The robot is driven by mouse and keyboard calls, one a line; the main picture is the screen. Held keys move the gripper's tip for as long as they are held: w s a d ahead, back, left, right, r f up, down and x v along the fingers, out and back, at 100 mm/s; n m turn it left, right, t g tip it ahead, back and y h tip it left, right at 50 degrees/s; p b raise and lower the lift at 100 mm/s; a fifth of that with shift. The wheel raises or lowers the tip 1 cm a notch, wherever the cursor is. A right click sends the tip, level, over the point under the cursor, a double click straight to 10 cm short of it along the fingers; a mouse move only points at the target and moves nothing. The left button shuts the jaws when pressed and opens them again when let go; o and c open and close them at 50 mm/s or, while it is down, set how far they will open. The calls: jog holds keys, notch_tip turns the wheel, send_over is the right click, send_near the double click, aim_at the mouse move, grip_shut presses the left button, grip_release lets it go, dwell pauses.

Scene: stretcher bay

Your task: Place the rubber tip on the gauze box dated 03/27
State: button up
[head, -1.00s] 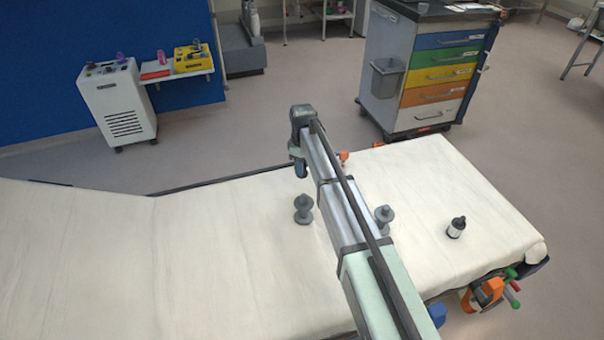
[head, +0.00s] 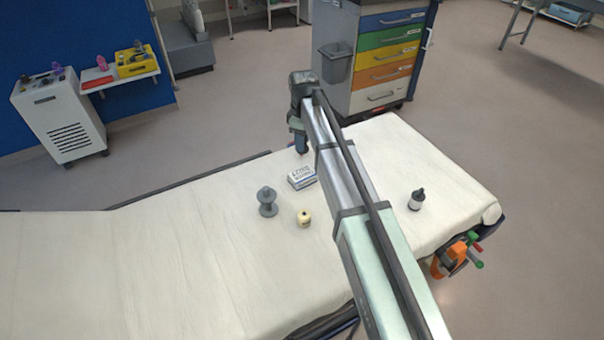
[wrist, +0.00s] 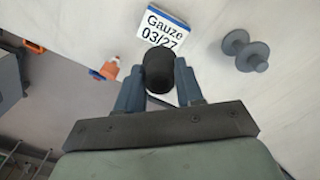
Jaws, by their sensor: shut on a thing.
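The rubber tip (wrist: 158,76) is a dark, rounded piece. It is clamped between the two blue-grey fingers of my gripper (wrist: 160,84), which is shut on it. The gauze box (wrist: 164,27) is white with a blue edge and reads "Gauze 03/27" in the wrist view. The tip appears just below the box's lower edge in that picture. In the head view the box (head: 301,177) lies on the bed, and my gripper (head: 302,150) shows just beyond it. The height gap between tip and box is hard to tell.
A grey spool-shaped piece (head: 267,202) stands left of the box, and a cream roll (head: 304,218) stands nearer. A dark-capped bottle (head: 416,199) stands right of my arm. An orange-and-white item (wrist: 110,68) shows left of the tip. The bed's left part is clear.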

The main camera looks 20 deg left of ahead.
jog(key=shift+s+d+f+n, duration=0.15)
jog(key=shift+s+f+n, duration=0.1)
jog(key=shift+n, duration=0.05)
jog(key=shift+f, duration=4.8)
jog(key=o, duration=1)
jog(key=shift+f, duration=0.1)
notch_tip(320, 180, up, 12)
jog(key=shift+r, duration=0.15)
